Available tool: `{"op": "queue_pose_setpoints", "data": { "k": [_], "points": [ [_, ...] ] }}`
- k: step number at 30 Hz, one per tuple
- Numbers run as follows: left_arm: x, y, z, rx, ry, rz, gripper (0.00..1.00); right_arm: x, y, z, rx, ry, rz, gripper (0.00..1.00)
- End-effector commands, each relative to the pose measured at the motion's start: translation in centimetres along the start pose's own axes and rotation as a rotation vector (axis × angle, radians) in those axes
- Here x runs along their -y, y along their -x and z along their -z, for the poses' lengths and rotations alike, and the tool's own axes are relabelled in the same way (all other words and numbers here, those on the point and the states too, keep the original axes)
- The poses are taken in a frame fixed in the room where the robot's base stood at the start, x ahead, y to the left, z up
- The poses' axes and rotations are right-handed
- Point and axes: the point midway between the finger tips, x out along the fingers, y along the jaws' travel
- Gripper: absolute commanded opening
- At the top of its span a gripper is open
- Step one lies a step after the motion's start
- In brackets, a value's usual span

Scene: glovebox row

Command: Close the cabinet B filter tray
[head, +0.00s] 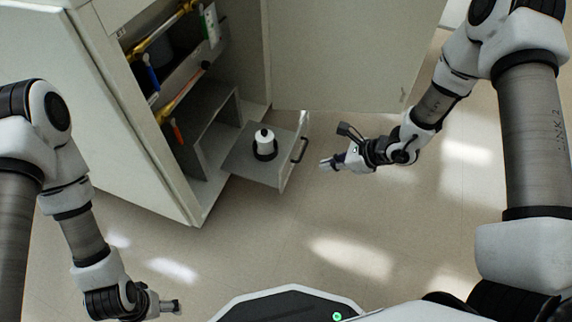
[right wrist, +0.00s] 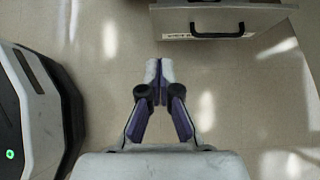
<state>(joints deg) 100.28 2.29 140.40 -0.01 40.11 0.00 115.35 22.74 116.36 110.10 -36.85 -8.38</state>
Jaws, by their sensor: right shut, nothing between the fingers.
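The filter tray (head: 238,163) is pulled out of the low part of the open cabinet (head: 150,140). It has a dark bar handle (head: 299,150) on its front panel and carries a white and black filter (head: 264,146). In the right wrist view the tray front (right wrist: 185,27) and its handle (right wrist: 217,31) show at the top. My right gripper (head: 325,164) is shut and empty, just right of the handle and apart from it; it also shows in the right wrist view (right wrist: 158,68). My left gripper (head: 176,306) is low at the left, far from the tray; its finger state is unclear.
The cabinet door (head: 345,55) stands wide open behind the tray. Pipes and valves with yellow, blue, orange and red parts (head: 165,45) fill the upper compartment. The floor (head: 270,230) in front of the tray is clear.

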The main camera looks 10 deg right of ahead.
Motion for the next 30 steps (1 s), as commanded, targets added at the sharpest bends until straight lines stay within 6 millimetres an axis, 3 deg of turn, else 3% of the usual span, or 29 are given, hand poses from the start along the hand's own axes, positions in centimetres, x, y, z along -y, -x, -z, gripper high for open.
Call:
{"op": "queue_pose_setpoints", "data": {
  "k": [13, 19, 30],
  "points": [
    [0.0, -4.8, 0.0, 0.0, 0.0, 0.0, 0.88, -0.2, -9.8, 0.2, -0.002, 0.006, -0.005, 0.0],
    [0.0, -5.8, 0.0, 0.0, 0.0, 0.0, 0.88, -0.2, -11.5, -2.1, -0.002, 0.005, -0.005, 0.0],
    [0.0, -5.8, 0.0, 0.0, 0.0, 0.0, 0.88, -0.2, -11.7, -2.7, -0.003, 0.001, -0.004, 0.0]
  ]
}}
